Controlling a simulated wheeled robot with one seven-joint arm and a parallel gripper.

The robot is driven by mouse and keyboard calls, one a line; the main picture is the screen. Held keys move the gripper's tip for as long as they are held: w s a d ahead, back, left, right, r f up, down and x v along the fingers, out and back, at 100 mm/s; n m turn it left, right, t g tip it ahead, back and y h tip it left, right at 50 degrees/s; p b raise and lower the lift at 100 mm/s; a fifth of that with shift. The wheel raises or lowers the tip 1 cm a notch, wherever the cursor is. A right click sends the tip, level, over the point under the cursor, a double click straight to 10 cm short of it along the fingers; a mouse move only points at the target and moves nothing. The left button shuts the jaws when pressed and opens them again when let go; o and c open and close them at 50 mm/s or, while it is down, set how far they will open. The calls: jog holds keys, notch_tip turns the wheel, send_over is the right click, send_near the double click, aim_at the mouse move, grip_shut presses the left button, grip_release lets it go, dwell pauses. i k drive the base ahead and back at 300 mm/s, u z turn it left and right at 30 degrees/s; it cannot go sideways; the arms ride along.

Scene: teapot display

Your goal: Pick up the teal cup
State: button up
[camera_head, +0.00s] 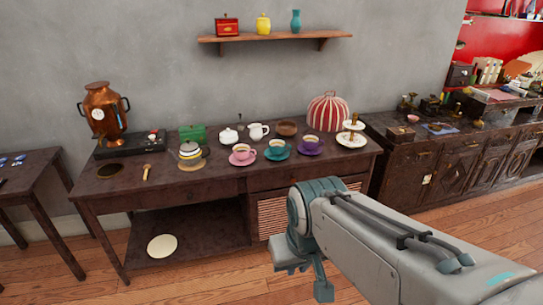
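The teal cup (277,147) stands upright on a teal saucer (268,156) near the front of the dark wooden table (220,178). A pink cup (241,152) on a pink saucer is just to its left, and a purple cup (311,142) on a purple saucer is just to its right. My gripper (305,277) hangs in front of the table, lower than the tabletop and apart from the cup.
A striped teapot (189,152), white creamer (258,131), brown bowl (287,128), red-striped cozy (328,112) and tiered stand (352,136) surround the cups. A copper urn (104,112) stands at the left end. A wall shelf (275,38) hangs above. The wooden floor (210,275) in front is clear.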

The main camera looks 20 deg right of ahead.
aim_at(280, 149)
jog(key=u, duration=0.75)
jog(key=k, duration=0.1)
jog(key=z, duration=1.95)
jog(key=i, duration=2.3)
jog(key=u, duration=1.45)
jog(key=i, duration=0.5)
jog(key=u, duration=0.35)
